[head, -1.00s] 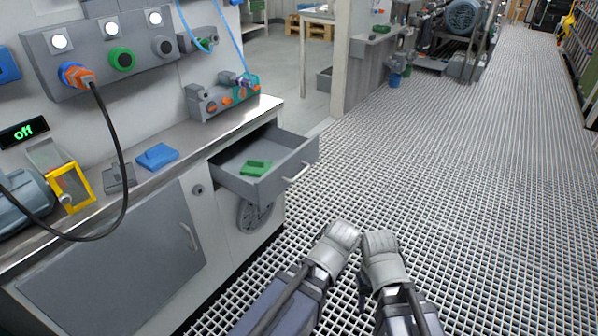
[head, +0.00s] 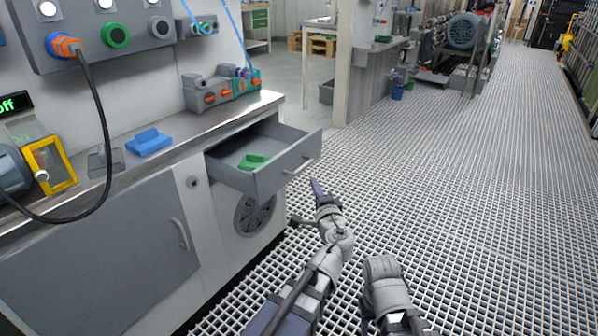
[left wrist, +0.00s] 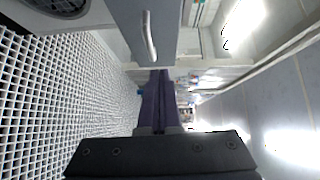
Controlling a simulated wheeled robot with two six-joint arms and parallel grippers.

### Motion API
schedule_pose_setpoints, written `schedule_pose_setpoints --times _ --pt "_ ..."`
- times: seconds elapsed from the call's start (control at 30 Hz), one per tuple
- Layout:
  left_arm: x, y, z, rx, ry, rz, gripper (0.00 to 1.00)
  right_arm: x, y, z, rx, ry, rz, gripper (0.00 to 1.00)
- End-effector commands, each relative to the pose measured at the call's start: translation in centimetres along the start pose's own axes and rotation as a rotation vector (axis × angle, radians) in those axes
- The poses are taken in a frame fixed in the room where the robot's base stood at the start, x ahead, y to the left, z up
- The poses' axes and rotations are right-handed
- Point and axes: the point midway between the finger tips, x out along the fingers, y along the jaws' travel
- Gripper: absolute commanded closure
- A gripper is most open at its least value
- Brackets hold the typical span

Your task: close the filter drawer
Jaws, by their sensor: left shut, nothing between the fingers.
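The grey filter drawer (head: 262,180) is pulled open from the white cabinet under the bench. A green piece (head: 254,161) lies inside it. The drawer's bar handle (head: 299,166) is on its front panel and also shows in the left wrist view (left wrist: 149,37). My left gripper (head: 316,184) is shut and empty, just in front of the drawer front, near the handle and apart from it as far as I can tell. In the left wrist view its dark fingers (left wrist: 158,76) are together, below the handle in the picture. My right arm shows at bottom centre; its gripper does not.
The bench top holds a blue piece (head: 148,142), a yellow-framed box (head: 50,166) and a grey unit with orange knobs (head: 217,90). A black cable (head: 104,130) hangs from the wall panel. The grating floor (head: 450,170) right of the drawer is clear.

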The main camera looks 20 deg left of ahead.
Motion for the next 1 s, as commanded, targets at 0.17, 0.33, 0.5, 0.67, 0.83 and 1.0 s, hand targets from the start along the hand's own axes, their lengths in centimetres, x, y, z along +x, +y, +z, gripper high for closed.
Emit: schedule_pose_setpoints --times 0.17,0.33,0.5,0.67,0.83,1.0 --pt "0.2 -0.3 -0.6 0.038 0.028 -0.032 1.0 0.4 0.0 0.0 -0.001 0.0 0.0 0.5" --pt "0.9 -0.4 -0.7 0.037 0.026 -0.032 1.0 0.3 0.0 0.0 -0.001 0.0 0.0 0.5" --pt "3.6 -0.5 -0.8 0.036 0.023 -0.031 1.0 0.3 0.0 0.0 -0.001 0.0 0.0 0.5" --pt "7.1 -0.6 -0.9 0.036 0.023 -0.031 1.0 0.3 0.0 0.0 -0.001 0.0 0.0 0.5" --pt "10.3 -0.6 -1.0 0.036 0.024 -0.031 1.0 0.3 0.0 0.0 -0.001 0.0 0.0 0.5" --pt "11.9 -0.8 0.8 0.035 0.023 -0.03 1.0 0.3 0.0 0.0 -0.001 0.0 0.0 0.5"
